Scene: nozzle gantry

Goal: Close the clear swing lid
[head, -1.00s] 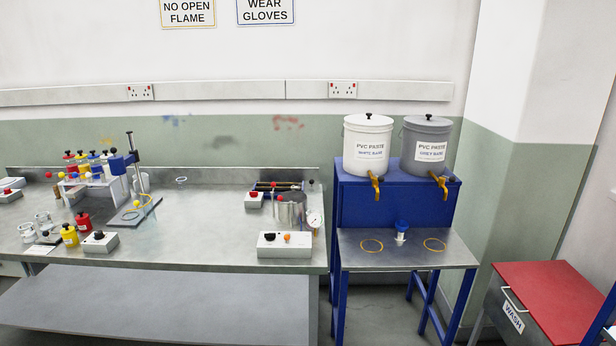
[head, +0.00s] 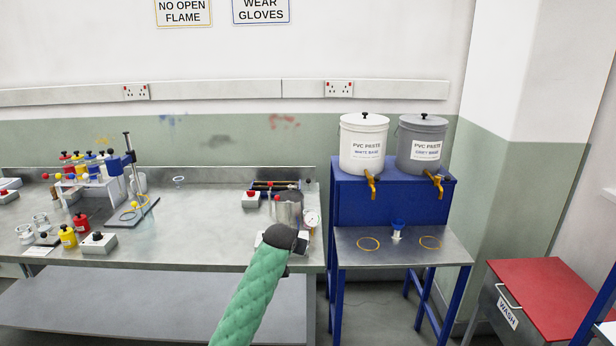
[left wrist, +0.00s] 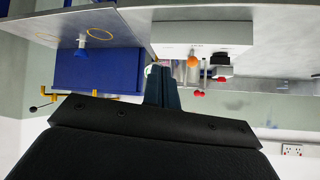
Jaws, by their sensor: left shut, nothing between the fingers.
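My left gripper (head: 290,240) is over the front right of the steel bench, in front of a metal pot (head: 288,208) with a gauge (head: 312,218) at its right side. In the left wrist view its dark fingers (left wrist: 163,72) are together and empty. The clear swing lid cannot be made out in either view; the pot's top is small and its lower part is partly hidden by my gripper. My right gripper is not in view.
A white control box (left wrist: 200,32) with orange and black knobs sits close to my fingers; my gripper mostly hides it in the head view. A blue stand (head: 390,205) with two paste tubs is to the right.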

